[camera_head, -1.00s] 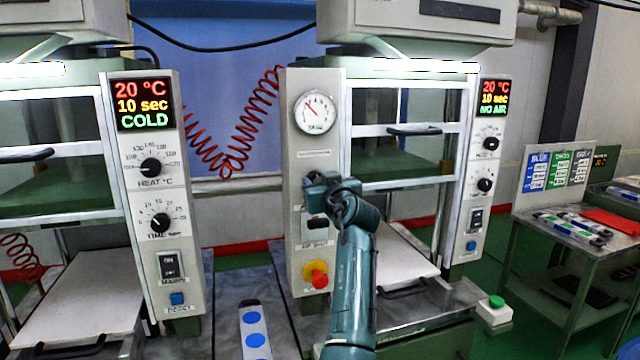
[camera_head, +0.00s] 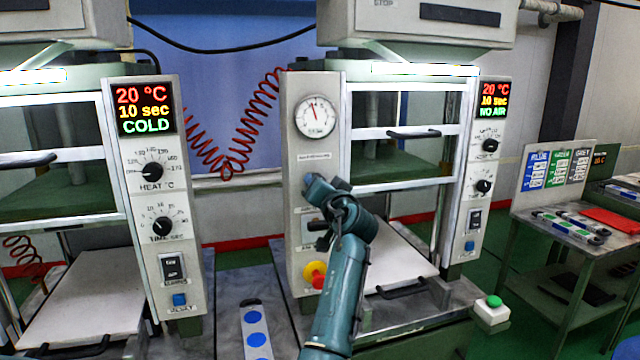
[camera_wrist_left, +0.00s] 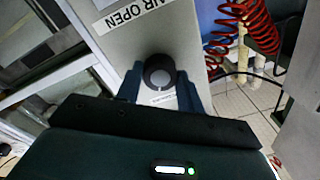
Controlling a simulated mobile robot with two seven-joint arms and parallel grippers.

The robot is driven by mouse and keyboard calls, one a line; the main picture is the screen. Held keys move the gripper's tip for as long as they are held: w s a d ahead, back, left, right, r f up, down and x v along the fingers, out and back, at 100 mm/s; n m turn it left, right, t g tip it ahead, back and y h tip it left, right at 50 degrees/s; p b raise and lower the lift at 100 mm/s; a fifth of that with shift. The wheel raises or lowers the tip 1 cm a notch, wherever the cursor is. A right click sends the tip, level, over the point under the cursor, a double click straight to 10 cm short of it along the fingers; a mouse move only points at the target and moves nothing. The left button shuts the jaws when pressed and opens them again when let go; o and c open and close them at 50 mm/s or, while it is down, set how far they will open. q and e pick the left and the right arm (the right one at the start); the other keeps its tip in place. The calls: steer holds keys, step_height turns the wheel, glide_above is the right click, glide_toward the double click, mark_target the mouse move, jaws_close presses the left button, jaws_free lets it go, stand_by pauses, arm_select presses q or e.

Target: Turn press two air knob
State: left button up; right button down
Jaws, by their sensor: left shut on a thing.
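The air knob (camera_wrist_left: 159,72) of press two is a dark round knob with a light centre, below an "AIR OPEN" label (camera_wrist_left: 133,13) in the left wrist view. My left gripper (camera_wrist_left: 160,86) is shut on it, one finger on each side. In the head view my left gripper (camera_head: 313,186) is at the press-two panel (camera_head: 300,160) and hides the knob. The round pressure gauge (camera_head: 315,116) above it has its red needle near upright. The press-two display (camera_head: 494,99) reads 20 °C, 10 sec, NO AIR. My right gripper is not in view.
A red and yellow emergency button (camera_head: 315,274) sits below the gripper. Press one's panel (camera_head: 155,215) stands at left, its display reading COLD. A green button box (camera_head: 491,310) is at front right. A side table (camera_head: 555,240) with moulds stands at far right.

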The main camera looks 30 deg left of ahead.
arm_select(q)
steer(key=shift+m, duration=0.5)
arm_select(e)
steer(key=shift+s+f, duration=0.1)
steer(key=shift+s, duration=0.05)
arm_select(q)
steer(key=o, duration=1)
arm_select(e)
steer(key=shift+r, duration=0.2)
arm_select(q)
steer(key=shift+b+v, duration=1.75)
steer(key=shift+v, duration=4.85)
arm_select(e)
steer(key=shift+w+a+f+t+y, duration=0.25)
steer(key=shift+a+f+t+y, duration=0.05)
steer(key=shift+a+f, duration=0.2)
